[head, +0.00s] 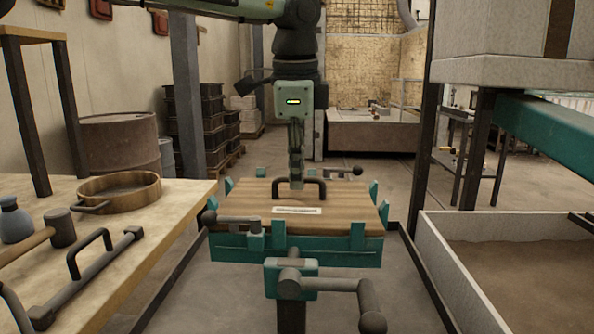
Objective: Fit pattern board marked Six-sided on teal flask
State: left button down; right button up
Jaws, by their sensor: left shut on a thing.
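The pattern board (345,208) is a striped wooden plate with a dark bow handle (316,186) and a pale label (297,210), whose writing is too small to read. The board lies flat over the teal flask (335,251), between its upright teal posts. I cannot tell whether it rests fully on the flask rim or sits slightly above it. My left gripper (296,183) comes down from above, shut on the handle at the board's middle. The flask's inside is hidden under the board. My right gripper is not in view.
A sand bin (515,262) stands at right. A teal clamp with a crank (330,285) stands before the flask.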

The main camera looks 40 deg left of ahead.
pick_arm(q)
jog(key=c, duration=1)
grip_release()
jog(key=shift+f, duration=0.1)
jog(key=shift+r+p, duration=1.55)
jog(key=shift+r, duration=1.55)
